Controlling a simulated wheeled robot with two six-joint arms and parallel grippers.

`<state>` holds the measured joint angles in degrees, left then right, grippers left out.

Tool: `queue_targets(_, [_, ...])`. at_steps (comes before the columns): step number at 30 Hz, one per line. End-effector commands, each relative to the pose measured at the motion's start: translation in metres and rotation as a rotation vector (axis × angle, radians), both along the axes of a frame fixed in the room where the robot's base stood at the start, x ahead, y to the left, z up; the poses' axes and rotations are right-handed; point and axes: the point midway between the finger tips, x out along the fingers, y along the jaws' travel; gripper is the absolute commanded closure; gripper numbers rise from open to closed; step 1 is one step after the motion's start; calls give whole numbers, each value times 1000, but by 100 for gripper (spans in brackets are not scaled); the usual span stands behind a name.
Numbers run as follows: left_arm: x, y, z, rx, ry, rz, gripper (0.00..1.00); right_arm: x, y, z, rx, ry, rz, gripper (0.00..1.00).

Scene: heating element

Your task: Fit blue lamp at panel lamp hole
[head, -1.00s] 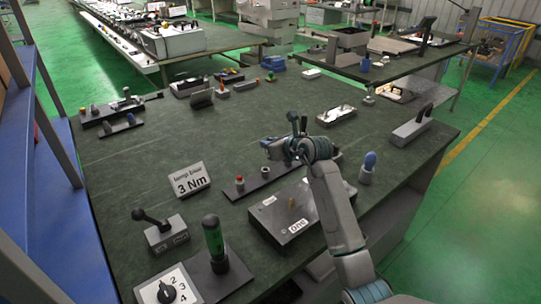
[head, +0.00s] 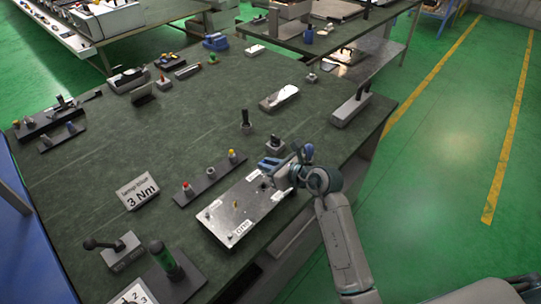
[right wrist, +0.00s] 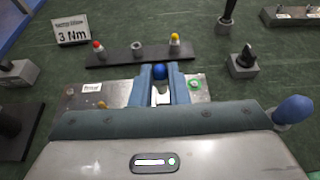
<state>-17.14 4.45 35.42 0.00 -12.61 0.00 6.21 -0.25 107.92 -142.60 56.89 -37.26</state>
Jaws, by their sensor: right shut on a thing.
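My right gripper (right wrist: 159,74) is shut on the blue lamp (right wrist: 159,68), whose round top shows between the blue fingertips. In the head view, my right gripper (head: 270,164) is over the far right end of the metal panel (head: 242,213); the lamp is hard to make out there. The panel also shows in the right wrist view (right wrist: 118,92), on both sides of the fingers, with a green piece (right wrist: 196,85) to their right. The panel's lamp hole is not clearly seen; the fingers cover that middle part. I cannot tell whether the lamp touches the panel. My left gripper is not in view.
A dark rack (head: 208,180) with a red lamp, a grey socket and a yellow lamp lies just behind the panel. A blue-topped knob (right wrist: 293,110) stands at right in the wrist view. A "3 Nm" sign (head: 138,192) stands left.

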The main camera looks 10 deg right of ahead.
Motion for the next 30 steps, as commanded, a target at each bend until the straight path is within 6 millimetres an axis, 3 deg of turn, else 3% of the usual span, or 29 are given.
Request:
queue_targets(12, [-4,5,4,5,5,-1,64,0,0,1,-2,0,-1,100])
queue_targets(30, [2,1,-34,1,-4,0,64,0,0,-53,0,0,0,100])
